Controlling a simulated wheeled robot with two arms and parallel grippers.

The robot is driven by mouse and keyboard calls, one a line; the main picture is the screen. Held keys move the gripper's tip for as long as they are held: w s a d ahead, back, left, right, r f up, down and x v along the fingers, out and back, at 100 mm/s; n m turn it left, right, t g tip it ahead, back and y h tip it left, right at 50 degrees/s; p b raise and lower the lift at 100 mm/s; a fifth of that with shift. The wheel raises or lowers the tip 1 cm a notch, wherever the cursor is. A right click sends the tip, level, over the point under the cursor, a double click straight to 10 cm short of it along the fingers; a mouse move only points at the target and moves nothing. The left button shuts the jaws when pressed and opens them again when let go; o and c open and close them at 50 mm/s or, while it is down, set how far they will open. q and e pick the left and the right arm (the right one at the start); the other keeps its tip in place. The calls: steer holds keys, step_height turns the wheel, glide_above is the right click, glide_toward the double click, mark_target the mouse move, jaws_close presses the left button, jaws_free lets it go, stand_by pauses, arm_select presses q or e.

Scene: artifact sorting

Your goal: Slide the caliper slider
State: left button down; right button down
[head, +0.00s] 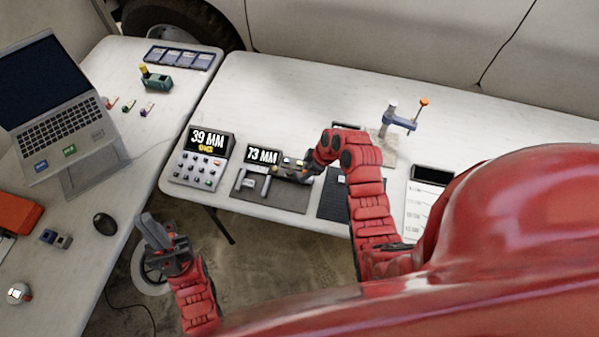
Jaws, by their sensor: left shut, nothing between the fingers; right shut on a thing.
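The caliper (240,180) lies on a dark grey mat (268,203) near the front edge of the long white table. Its grey jaws point toward the front edge, with a gap between them. A display (262,156) behind it reads 73 MM. My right gripper (284,172) is low at the right end of the caliper and shut on the caliper slider; the gripper partly hides the grip. My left gripper (149,222) is shut and empty, out over the floor between the two tables.
A button panel (195,170) reading 39 MM stands left of the mat. A black mat (333,190), a blue clamp-like tool (398,122) and a paper sheet (423,210) are to the right. A laptop (60,105) and mouse (104,224) are on the left table. The long table's back strip is clear.

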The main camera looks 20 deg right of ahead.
steer(key=c, duration=0.5)
jaws_free()
steer(key=shift+w+a, duration=0.1)
steer(key=shift+a, duration=0.05)
steer(key=shift+d+r, duration=0.25)
steer(key=shift+r, duration=0.25)
steer(key=p+v, duration=0.1)
steer(key=v, duration=0.7)
steer(key=p+v, duration=0.1)
steer(key=v, duration=0.7)
steer(key=shift+s+d+r+p, duration=0.1)
steer(key=shift+s+p, duration=0.15)
steer(key=shift+p, duration=0.05)
steer(key=shift+w, duration=0.1)
